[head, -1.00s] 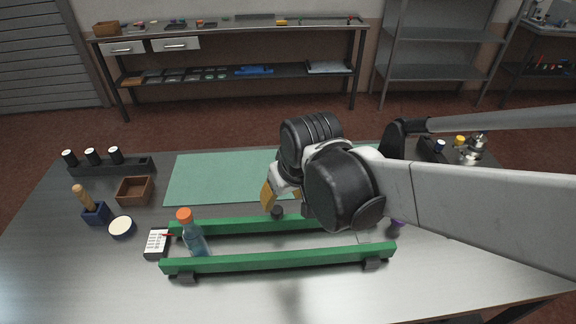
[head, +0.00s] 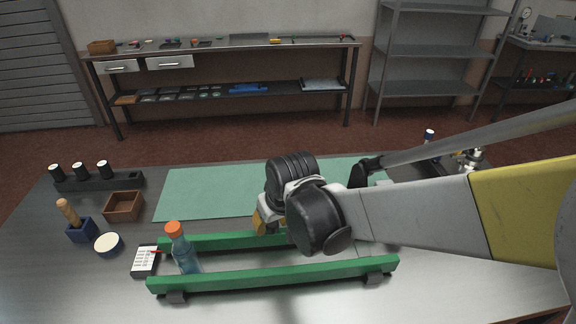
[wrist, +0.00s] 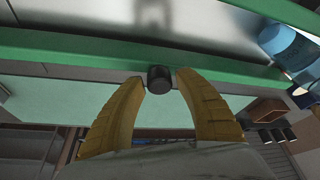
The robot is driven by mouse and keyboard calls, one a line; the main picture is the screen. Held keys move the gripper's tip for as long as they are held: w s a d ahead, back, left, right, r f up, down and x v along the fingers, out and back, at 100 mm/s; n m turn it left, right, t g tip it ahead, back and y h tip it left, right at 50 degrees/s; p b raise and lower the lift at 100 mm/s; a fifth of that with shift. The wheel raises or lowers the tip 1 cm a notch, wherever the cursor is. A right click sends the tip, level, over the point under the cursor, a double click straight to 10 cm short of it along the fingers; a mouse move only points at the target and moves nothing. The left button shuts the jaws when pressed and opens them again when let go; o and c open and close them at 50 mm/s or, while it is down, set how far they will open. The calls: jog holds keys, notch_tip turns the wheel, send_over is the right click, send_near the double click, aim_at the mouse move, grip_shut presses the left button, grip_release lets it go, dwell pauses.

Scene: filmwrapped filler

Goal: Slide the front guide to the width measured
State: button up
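Two long green guide rails lie parallel on the metal table. The nearer one (head: 275,280) has dark feet under its ends. The farther one (head: 215,240) is partly hidden by my arm in the head view. In the wrist view a short black knob (wrist: 159,79) stands at the edge of one green rail (wrist: 90,55), the one beside the mat. My gripper (wrist: 162,80) is open, its yellow fingers on either side of this knob, with narrow gaps. In the head view my gripper (head: 260,224) is low at the farther rail, and the knob is hidden.
A blue bottle with an orange cap (head: 183,252) stands between the rails at their left end. A small printed card or device (head: 145,261) lies left of it. A green mat (head: 205,192) lies behind the rails. A wooden box (head: 123,206) and a white-topped pot (head: 108,244) stand left.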

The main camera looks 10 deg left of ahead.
grip_shut()
jog(key=shift+s+d, duration=0.25)
jog(key=shift+s, duration=0.65)
jog(key=shift+s+d, duration=0.2)
jog(key=shift+s, duration=0.7)
jog(key=shift+o, duration=2.3)
grip_release()
jog(key=v, duration=1.2)
jog(key=shift+a, duration=0.1)
